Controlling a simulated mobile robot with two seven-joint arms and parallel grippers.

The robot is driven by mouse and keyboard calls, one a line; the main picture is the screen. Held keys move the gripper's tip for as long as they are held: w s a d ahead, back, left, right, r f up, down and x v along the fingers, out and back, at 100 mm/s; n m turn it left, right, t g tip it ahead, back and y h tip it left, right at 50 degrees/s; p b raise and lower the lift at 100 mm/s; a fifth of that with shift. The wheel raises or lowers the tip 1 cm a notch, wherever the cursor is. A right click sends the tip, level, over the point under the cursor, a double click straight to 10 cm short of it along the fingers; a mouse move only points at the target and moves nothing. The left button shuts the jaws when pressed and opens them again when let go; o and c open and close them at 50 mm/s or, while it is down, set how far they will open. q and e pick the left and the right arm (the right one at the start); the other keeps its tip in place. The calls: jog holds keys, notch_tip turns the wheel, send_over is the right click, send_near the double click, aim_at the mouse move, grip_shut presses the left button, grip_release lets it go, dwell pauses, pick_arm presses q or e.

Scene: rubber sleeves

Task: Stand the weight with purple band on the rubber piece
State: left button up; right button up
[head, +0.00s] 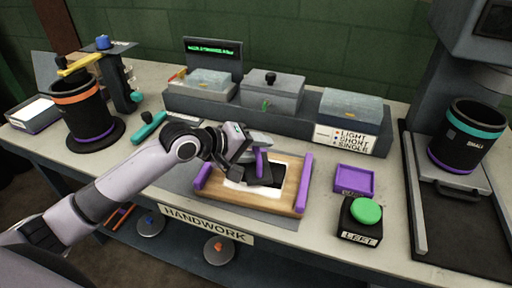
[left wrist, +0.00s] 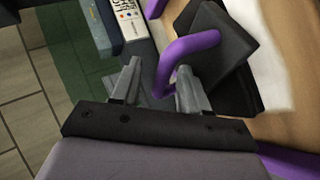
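A black block with a purple bar or handle (head: 261,163) is at the wooden board (head: 292,200); I take it for the weight with the purple band. In the left wrist view its purple bar (left wrist: 190,46) curves out from the dark block (left wrist: 212,62). My left gripper (head: 250,158) is over the board. In the left wrist view its fingers (left wrist: 158,82) are apart, with the end of the purple bar between them and gaps visible. Dark flat material (left wrist: 240,92) lies under the block; I cannot tell if this is the rubber piece. My right gripper is not in view.
Purple rails (head: 303,184) flank the board, which bears a white sheet (head: 238,187). A purple tray (head: 354,180) and a green button (head: 366,211) are at right. Grey bins (head: 272,92) stand behind. Dark pots stand at far left (head: 82,108) and far right (head: 467,135).

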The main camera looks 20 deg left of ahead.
pick_arm(q)
jog(key=v, duration=1.2)
dwell(0.4)
